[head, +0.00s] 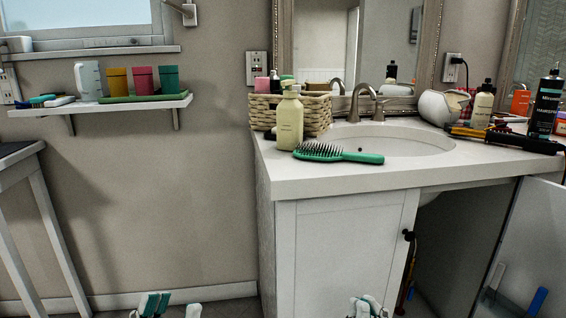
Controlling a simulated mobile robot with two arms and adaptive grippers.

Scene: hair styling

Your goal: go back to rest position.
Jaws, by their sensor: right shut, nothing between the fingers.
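My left gripper (172,308) shows at the bottom edge, left of the vanity. Its teal-and-white fingers stand apart with a gap between them, and it holds nothing that I can see. My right gripper (368,308) shows at the bottom edge in front of the white cabinet door, its fingers together and empty. Both are low, well below the counter and apart from everything on it. Only their tips show; the rest of both arms is out of view.
A green hairbrush (338,154) lies on the white counter (350,178) by the sink. A pump bottle (290,120) and wicker basket (263,113) stand behind it. A black styling tool (520,142) lies at right. The cabinet's right door (530,235) hangs open.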

